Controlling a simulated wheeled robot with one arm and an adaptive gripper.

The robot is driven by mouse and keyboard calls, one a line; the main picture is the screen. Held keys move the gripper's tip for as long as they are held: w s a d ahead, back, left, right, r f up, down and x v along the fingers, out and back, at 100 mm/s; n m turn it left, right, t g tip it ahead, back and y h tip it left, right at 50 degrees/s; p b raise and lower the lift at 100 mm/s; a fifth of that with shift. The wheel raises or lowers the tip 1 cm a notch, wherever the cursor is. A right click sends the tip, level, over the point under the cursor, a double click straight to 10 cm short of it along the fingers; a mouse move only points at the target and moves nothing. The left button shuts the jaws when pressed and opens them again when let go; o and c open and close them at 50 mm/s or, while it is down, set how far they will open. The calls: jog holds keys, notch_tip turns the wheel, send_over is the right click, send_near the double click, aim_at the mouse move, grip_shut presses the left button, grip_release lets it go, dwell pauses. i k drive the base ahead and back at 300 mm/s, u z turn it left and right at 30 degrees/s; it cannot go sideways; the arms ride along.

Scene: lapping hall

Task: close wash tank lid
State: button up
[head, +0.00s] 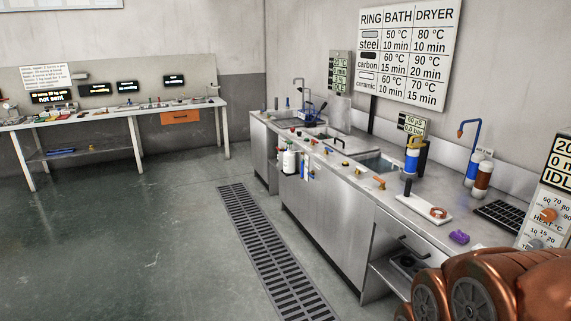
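A long steel wash counter (322,196) runs along the right wall. An open rectangular basin (377,163) is sunk into its top near the middle. Farther back, a flat plate (322,131) with a dark bar handle (336,143) near its front edge lies in the counter top. I cannot tell for sure which of these is the wash tank, or whether that plate is its lid. My gripper is not in view; only copper-coloured links of my arm show at the bottom right.
A floor drain grate (262,240) runs along the counter's front. A white tray (425,209), purple item (459,237) and black rack (499,214) occupy the near counter. The green floor (130,240) at left is clear.

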aim_at(339, 107)
jog(key=z, duration=0.15)
jog(key=i, duration=3.55)
jog(key=z, duration=0.1)
